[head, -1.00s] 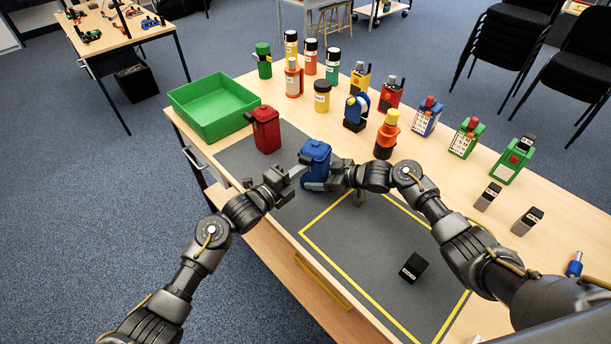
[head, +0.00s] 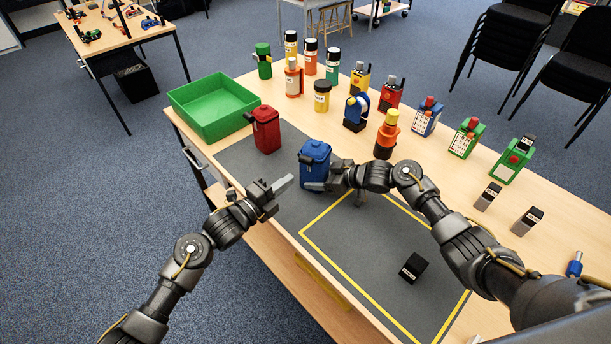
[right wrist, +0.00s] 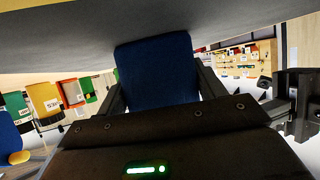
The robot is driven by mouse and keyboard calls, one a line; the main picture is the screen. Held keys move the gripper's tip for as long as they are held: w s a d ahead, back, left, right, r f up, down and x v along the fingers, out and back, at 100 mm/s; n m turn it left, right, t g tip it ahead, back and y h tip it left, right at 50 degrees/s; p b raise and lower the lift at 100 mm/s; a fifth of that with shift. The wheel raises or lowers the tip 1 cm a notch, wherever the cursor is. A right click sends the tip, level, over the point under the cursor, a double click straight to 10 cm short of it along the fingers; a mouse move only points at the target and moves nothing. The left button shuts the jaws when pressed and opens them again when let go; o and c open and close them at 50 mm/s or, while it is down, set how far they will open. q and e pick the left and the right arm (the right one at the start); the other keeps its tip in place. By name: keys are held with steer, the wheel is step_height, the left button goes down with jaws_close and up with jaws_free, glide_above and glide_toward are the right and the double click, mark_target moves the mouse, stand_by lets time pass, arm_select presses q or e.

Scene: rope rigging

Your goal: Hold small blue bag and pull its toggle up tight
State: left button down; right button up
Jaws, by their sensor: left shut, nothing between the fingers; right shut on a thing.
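The small blue bag (head: 315,160) stands upright on the dark grey mat, at the mat's back left part. My right gripper (head: 325,184) is shut on the bag's lower part from the right. In the right wrist view the blue bag (right wrist: 158,72) sits between the two fingers. My left gripper (head: 284,184) is shut and empty, to the left of the bag and a little in front, apart from it. The toggle on top of the bag is too small to make out clearly.
A red bag (head: 266,130) stands just left of the blue one, by a green tray (head: 215,108). A black block (head: 413,267) lies within the yellow outline on the mat (head: 350,255). Several bottles and radios line the table's back.

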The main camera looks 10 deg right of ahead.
mark_target(326, 176)
stand_by(0.3)
steer(key=o, duration=1.2)
steer(key=shift+c, duration=0.2)
steer(key=shift+p+v, duration=1.4)
steer(key=shift+v, duration=0.1)
steer(key=shift+p+v, duration=2.25)
steer(key=shift+v, duration=0.75)
steer(key=shift+r, duration=0.1)
